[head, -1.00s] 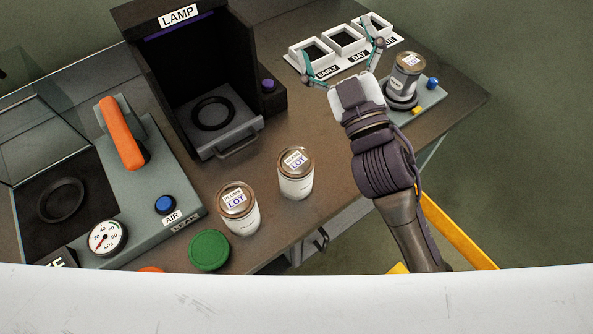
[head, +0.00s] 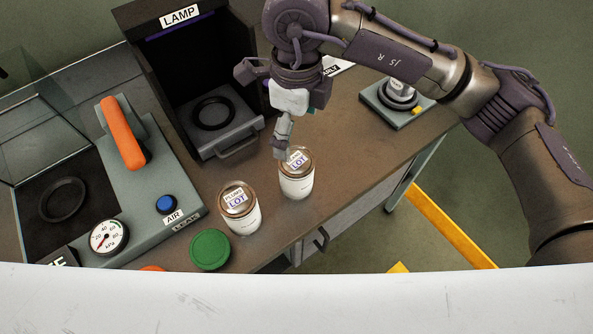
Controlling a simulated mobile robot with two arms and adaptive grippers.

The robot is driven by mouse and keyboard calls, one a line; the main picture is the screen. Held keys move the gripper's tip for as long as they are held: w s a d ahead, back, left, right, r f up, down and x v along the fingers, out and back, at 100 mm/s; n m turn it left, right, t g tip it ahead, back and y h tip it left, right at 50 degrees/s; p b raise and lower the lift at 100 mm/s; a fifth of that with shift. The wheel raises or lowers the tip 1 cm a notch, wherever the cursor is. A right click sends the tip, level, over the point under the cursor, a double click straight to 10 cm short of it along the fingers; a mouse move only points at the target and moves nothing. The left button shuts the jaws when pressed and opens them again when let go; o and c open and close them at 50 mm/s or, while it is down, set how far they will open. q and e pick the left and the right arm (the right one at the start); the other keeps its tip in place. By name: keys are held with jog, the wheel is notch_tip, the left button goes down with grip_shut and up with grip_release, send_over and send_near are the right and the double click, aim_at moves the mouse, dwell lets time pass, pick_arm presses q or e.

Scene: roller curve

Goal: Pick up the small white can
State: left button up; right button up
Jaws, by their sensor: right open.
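Two small white cans with copper-coloured lids marked LOT stand upright on the brown bench. The left can (head: 241,213) reads PLUMS on its lid. The right can (head: 297,183) stands a little farther back, and its lid lettering is partly hidden by a finger. My right gripper (head: 283,140) is open and points down just above and behind the right can. One finger overlaps the lid in the picture; I cannot tell whether it touches. A third can (head: 399,82) on the grey stand at the right is mostly hidden by my right arm. My left gripper is not in view.
The black LAMP box (head: 170,75) stands behind the cans. The leak tester (head: 150,185), with an orange handle, is at the left. A green disc (head: 209,249) lies near the bench's front edge. Bare bench lies right of the cans.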

aim_at(297, 160)
notch_tip(297, 160, down, 8)
jog(key=shift+d+p, duration=0.1)
jog(key=shift+p, duration=0.9)
jog(key=shift+f+p, duration=0.45)
notch_tip(297, 160, down, 4)
jog(key=shift+r+p, duration=0.15)
jog(key=shift+p, duration=0.8)
jog(key=shift+f, duration=0.45)
jog(key=shift+c, duration=0.3)
jog(key=c, duration=1.3)
jog(key=shift+w, duration=0.1)
jog(key=shift+c, duration=0.8)
jog(key=shift+r, duration=0.1)
